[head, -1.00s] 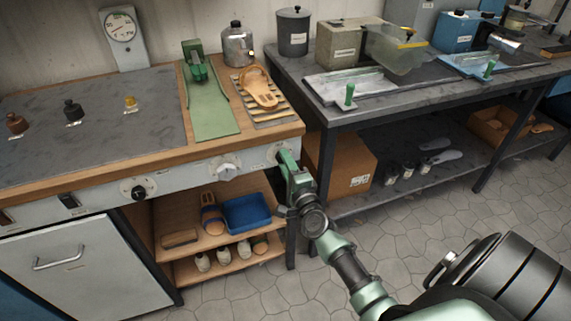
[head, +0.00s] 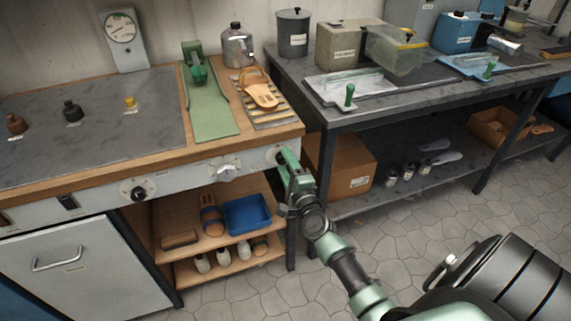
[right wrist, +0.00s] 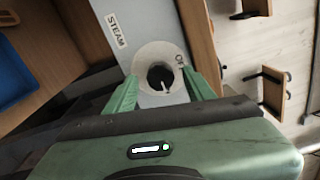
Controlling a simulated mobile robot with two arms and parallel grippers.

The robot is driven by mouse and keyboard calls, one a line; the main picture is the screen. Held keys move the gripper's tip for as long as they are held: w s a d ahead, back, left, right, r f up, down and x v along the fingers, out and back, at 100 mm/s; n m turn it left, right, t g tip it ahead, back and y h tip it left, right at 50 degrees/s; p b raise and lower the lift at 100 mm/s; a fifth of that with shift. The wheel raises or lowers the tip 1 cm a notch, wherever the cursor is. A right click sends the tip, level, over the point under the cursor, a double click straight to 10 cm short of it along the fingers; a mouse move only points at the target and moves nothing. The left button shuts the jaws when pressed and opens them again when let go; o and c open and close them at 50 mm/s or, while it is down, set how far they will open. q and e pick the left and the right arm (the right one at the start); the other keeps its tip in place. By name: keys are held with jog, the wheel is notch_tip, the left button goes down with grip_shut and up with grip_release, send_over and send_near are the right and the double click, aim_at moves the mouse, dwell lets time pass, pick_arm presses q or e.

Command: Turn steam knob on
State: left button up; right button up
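The steam knob (right wrist: 161,77) is a dark round knob with a white pointer on a pale round dial, beside a label reading STEAM (right wrist: 115,30). Lettering that starts "OF" shows at the dial's edge near the right finger. My right gripper (right wrist: 160,84) is open, with one green finger on each side of the knob and a gap visible to each. In the head view my right gripper (head: 286,160) is at the right end of the front panel (head: 185,180), and it hides most of the knob there. My left gripper is not in view.
A white knob (head: 227,172) and a black knob (head: 139,193) sit further left on the panel. Below are shelves with a blue tray (head: 247,214) and shoe forms. A dark workbench (head: 420,98) stands to the right.

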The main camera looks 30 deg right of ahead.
jog(key=v, duration=0.7)
jog(key=shift+s, duration=0.4)
jog(key=s+a+f+n+g+y, duration=0.25)
jog(key=s+a+f+n, duration=0.2)
jog(key=f, duration=0.65)
jog(key=s+a+f+n+g+y+p, duration=0.1)
jog(key=s+a+f+n+g, duration=0.3)
jog(key=f, duration=0.7)
jog(key=s+a+f+n+g+y, duration=0.15)
jog(key=s+f+n, duration=0.35)
jog(key=f, duration=0.6)
jog(key=s+a+f+n+g, duration=0.1)
jog(key=s+f+n+g, duration=0.3)
jog(key=s, duration=1.1)
jog(key=s+a+f+n+g+p, duration=0.1)
jog(key=s+f+n+g, duration=0.3)
jog(key=s+f+n, duration=0.4)
jog(key=s+f, duration=0.3)
jog(key=s, duration=0.4)
jog(key=shift+s+a+g+h, duration=0.2)
jog(key=shift+s+g+h, duration=0.1)
jog(key=shift+s+g, duration=0.1)
